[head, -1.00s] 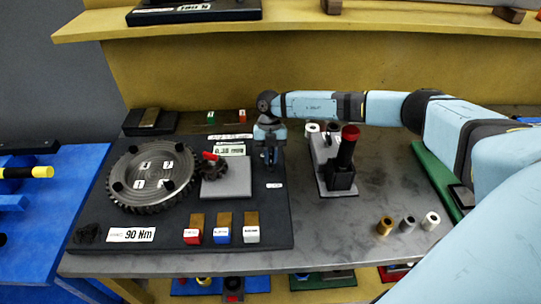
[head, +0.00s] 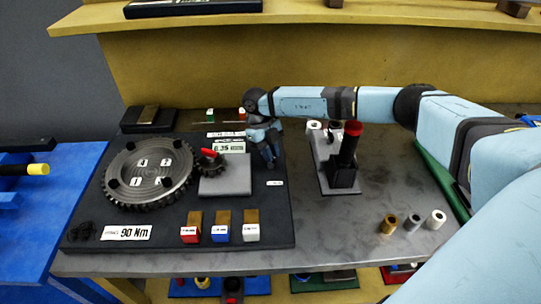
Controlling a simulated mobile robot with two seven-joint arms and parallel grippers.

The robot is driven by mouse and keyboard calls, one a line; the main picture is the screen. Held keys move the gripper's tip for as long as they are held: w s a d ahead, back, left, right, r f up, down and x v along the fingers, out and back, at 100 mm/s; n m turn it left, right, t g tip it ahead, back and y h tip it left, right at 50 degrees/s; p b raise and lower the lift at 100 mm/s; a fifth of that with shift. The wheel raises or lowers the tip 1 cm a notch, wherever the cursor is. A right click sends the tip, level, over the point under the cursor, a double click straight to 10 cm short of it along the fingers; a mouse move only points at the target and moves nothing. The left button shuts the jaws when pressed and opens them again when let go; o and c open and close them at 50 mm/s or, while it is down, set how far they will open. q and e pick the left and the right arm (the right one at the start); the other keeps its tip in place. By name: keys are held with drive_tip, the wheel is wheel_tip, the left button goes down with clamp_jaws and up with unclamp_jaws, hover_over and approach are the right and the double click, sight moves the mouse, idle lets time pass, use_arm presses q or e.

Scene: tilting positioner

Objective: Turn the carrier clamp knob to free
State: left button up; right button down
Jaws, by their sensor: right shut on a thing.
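My right gripper (head: 268,158) points down at the right part of the black positioner plate (head: 130,240), just right of the grey square block (head: 226,176). Its fingers are shut on what appears to be the carrier clamp knob. The knob is hidden by the fingers, so its pointer position cannot be seen. A small white label (head: 275,183) lies on the plate just in front of the gripper. The large dark gear (head: 148,199) with numbered white tags lies flat at the left, and a small gear with a red mark (head: 208,161) meshes beside it. My left gripper is out of view.
A black post with a red top (head: 346,155) stands on a grey base just right of the gripper. Several small blocks line the plate's front. Bushings (head: 411,223) stand at the right front. A yellow shelf (head: 290,18) runs overhead. The right front table is mostly clear.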

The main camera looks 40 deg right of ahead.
drive_tip(key=n+h+b, duration=0.1)
drive_tip(key=n, duration=0.2)
drive_tip(key=n+t+h+b, duration=0.1)
drive_tip(key=n, duration=0.1)
drive_tip(key=shift+a+n, duration=0.1)
drive_tip(key=shift+n, duration=0.3)
drive_tip(key=n+t+h+b, duration=0.1)
drive_tip(key=n+b, duration=0.1)
drive_tip(key=n, duration=0.2)
drive_tip(key=shift+n, duration=0.3)
drive_tip(key=c, duration=1.1)
unclamp_jaws()
drive_tip(key=shift+c, duration=0.2)
drive_tip(key=b+v, duration=0.1)
drive_tip(key=v, duration=1.3)
drive_tip(key=shift+s+a, duration=0.25)
drive_tip(key=shift+s, duration=0.05)
drive_tip(key=shift+f, duration=0.1)
